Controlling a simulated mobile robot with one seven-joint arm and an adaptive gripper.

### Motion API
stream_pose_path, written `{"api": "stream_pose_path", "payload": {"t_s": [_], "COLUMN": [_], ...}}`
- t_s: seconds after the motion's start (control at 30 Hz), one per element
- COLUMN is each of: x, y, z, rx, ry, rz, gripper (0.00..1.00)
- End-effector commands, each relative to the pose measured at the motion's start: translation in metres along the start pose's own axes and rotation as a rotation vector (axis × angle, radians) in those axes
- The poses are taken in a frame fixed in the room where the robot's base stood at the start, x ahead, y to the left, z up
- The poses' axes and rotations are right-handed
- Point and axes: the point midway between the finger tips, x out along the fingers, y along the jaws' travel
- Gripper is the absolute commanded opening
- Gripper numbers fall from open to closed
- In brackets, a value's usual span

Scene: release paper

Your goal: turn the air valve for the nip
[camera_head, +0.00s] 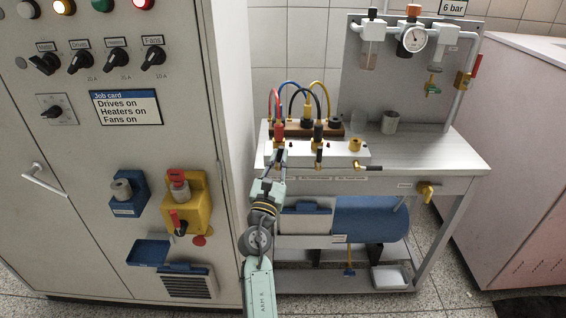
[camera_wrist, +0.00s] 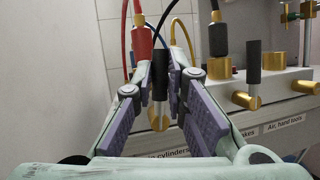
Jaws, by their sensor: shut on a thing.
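A white manifold block (camera_head: 345,152) on the bench carries several brass valves with black levers. My gripper (camera_head: 278,160) is at the left end of its front. In the wrist view, the black lever (camera_wrist: 160,78) of the left valve stands upright between the fingertips of my gripper (camera_wrist: 160,66), which is shut on it. The brass end (camera_wrist: 160,119) of this valve shows below the lever. The label under it is partly hidden and reads "cylinders". The middle valve's black lever (camera_wrist: 254,76) is also upright, to the right of my gripper.
Red, blue, black and yellow hoses (camera_head: 318,88) rise behind the levers, close to my fingers. A right-hand valve (camera_head: 366,166) has its lever sideways. A grey cup (camera_head: 390,122) stands on the bench. The control cabinet (camera_head: 130,200) is close on the left.

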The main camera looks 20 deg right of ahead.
Motion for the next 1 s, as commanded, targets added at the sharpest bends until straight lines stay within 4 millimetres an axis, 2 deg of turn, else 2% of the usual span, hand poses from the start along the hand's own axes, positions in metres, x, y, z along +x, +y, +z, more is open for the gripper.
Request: {"api": "stream_pose_path", "payload": {"t_s": [0.3,0.83,0.87,1.0], "x": [-0.0007,-0.0009,-0.0009,-0.0008], "y": [0.0053,0.0070,0.0070,0.0068], "z": [-0.0006,-0.0005,-0.0005,-0.0005], "rx": [-0.106,-0.125,-0.125,-0.124], "ry": [-0.023,-0.028,-0.028,-0.028], "rz": [0.044,0.053,0.053,0.053], "gripper": [0.00,0.00,0.14,0.24]}}
